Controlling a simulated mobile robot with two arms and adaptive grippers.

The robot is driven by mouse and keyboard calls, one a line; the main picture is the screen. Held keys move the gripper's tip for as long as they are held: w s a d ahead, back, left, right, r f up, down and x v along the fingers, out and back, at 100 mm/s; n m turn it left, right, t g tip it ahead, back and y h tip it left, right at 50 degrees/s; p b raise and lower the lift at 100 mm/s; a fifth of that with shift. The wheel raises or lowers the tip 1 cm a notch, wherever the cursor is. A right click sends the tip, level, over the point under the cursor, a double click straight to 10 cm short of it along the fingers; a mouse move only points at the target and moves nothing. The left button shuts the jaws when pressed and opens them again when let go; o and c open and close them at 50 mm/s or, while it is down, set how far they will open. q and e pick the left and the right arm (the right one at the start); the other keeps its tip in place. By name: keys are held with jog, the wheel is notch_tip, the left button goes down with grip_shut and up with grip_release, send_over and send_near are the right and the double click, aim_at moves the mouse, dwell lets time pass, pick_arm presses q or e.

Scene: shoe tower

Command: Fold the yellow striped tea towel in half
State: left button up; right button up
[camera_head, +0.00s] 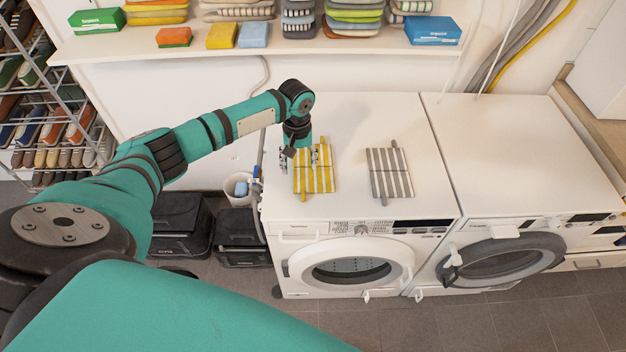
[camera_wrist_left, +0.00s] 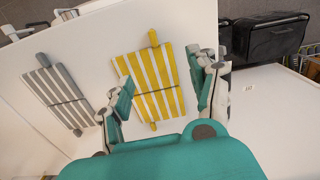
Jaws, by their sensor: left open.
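The yellow striped tea towel (camera_head: 317,181) lies flat on the left part of the white machine top, with yellow and white stripes. In the left wrist view the towel (camera_wrist_left: 151,98) shows a dark line across its middle and a yellow tab at each of two opposite ends. My left gripper (camera_head: 304,157) is above the towel's far left part and hides some of it. In the left wrist view its two fingers (camera_wrist_left: 162,77) are spread apart, with the towel seen between them and nothing held. I cannot tell whether a finger touches the cloth. My right gripper is not in view.
A grey striped towel (camera_head: 389,173) lies to the right on the same washing machine (camera_head: 290,222). A second machine (camera_head: 520,150) stands beside it, its top clear. A shelf (camera_head: 280,48) with folded towels and boxes runs along the back wall. A bucket (camera_head: 238,188) stands left of the machine.

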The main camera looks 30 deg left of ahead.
pick_arm(q)
jog(key=shift+o, duration=1.2)
notch_tip(320, 180, up, 7)
jog(key=p, duration=0.1)
jog(key=shift+p, duration=0.3)
dwell(0.7)
